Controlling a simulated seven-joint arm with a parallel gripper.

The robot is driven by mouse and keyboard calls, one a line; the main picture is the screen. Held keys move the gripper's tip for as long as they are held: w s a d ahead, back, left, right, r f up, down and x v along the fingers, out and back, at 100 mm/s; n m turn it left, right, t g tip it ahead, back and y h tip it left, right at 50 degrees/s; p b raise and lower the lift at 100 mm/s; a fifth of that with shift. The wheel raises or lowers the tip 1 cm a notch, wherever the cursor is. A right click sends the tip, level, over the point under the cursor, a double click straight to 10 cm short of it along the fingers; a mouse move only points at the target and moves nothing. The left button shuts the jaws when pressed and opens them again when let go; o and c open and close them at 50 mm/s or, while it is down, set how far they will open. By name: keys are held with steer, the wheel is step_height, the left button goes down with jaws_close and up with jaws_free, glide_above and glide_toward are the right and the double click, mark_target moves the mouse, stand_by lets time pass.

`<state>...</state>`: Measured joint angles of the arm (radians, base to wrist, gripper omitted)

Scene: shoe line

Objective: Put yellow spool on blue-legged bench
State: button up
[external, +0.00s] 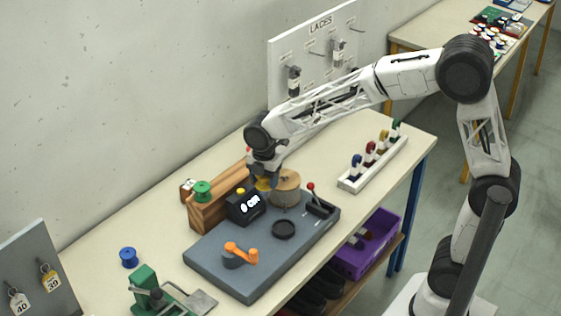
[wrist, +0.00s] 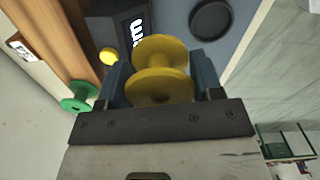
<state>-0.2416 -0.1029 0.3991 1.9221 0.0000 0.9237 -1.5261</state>
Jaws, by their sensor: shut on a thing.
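The yellow spool (wrist: 160,70) is between the two fingers of my gripper (wrist: 163,85) in the wrist view, and the fingers are shut on it. In the external view my gripper (external: 264,182) holds the yellow spool above the back of the grey machine base, close to the black box and the tan round drum. The spool is partly hidden there. The blue-legged bench (external: 103,264) has a cream top, and a blue leg (external: 413,215) shows at its right end.
A wooden rail (external: 217,207) carries a green spool (external: 203,190). A blue spool (external: 128,257) stands on the bench at left. The machine base (external: 215,273) bears an orange handle (external: 240,252). A white rack (external: 372,168) of coloured pieces stands at right. Bare top shows around the blue spool.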

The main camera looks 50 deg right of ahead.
step_height(320, 180, up, 5)
steer(key=shift+w+f, duration=0.1)
steer(key=w+a+r, duration=0.1)
steer(key=w+a, duration=1)
steer(key=w, duration=0.1)
glide_above(169, 238)
step_height(169, 238, down, 13)
steer(key=shift+s+f, duration=0.15)
steer(key=shift+f, duration=0.25)
steer(key=shift+f, duration=2.5)
steer(key=shift+f, duration=0.1)
steer(key=shift+f, duration=2.4)
